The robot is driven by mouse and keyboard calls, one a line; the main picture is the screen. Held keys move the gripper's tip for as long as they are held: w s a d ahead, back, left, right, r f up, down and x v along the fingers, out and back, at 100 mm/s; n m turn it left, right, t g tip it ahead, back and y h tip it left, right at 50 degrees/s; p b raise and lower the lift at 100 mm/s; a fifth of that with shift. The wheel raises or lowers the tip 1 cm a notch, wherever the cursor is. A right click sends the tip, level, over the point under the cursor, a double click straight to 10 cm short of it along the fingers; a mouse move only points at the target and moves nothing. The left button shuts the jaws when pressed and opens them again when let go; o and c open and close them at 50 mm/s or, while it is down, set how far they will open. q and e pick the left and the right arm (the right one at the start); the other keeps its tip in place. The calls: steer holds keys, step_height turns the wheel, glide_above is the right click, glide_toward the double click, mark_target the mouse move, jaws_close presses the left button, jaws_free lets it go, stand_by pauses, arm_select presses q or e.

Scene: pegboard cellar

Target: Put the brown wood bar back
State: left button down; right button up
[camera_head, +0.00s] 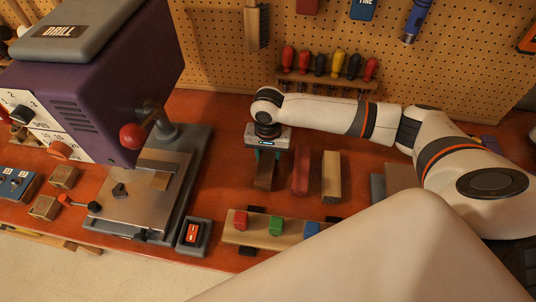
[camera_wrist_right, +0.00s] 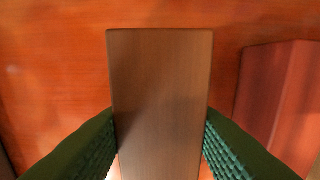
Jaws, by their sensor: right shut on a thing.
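The brown wood bar (camera_head: 264,178) is a dark brown block below my right gripper (camera_head: 267,156) in the head view. The right gripper points down with its green-padded fingers shut on the bar's two sides. In the right wrist view the brown wood bar (camera_wrist_right: 160,80) fills the middle, with a finger pad touching each long side. Whether the bar rests on the orange-red bench or hangs just above it, I cannot tell. My left gripper is not in view.
A dark red bar (camera_head: 301,171) and a tan bar (camera_head: 331,177) lie beside the brown bar to the right. The purple drill press (camera_head: 115,80) stands left. A wooden strip (camera_head: 257,236) with red, green and blue blocks lies in front. Screwdrivers (camera_head: 320,62) hang behind.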

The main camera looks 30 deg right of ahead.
mark_target(268, 153)
steer(key=shift+f, duration=0.45)
steer(key=o, duration=1.1)
steer(key=shift+f, duration=0.1)
step_height(268, 153, up, 12)
steer(key=b, duration=0.2)
steer(key=shift+s, duration=0.1)
